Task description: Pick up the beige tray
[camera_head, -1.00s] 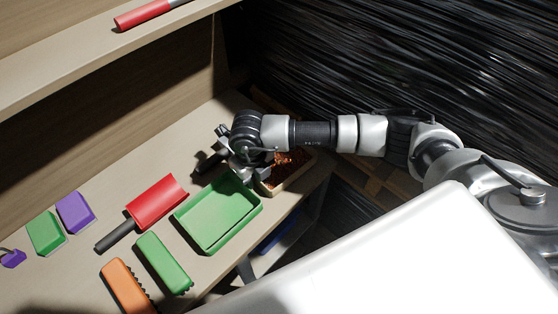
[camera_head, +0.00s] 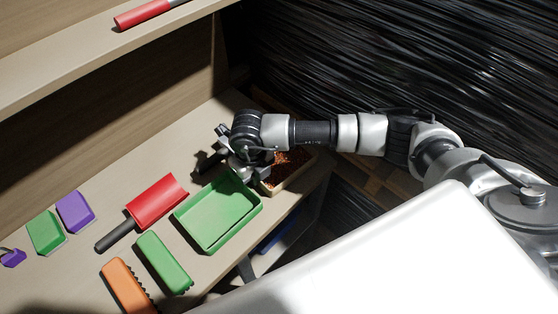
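The beige tray (camera_head: 289,183) stands at the right end of the workbench and holds reddish copper-coloured scrap. My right gripper (camera_head: 240,172) reaches in from the right, over the tray's left side and the far corner of the green tray (camera_head: 219,236). The wrist covers much of the beige tray's left and far parts. The fingers are mostly hidden under the wrist, so I cannot tell whether they are open, shut or touching the tray. My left gripper is not in view.
A red scoop (camera_head: 157,201) with a dark handle lies left of the green tray. A green brush (camera_head: 163,262) and an orange brush (camera_head: 126,287) lie in front. Purple (camera_head: 75,212) and green (camera_head: 46,232) blocks lie at the left. A shelf (camera_head: 100,61) overhangs the back.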

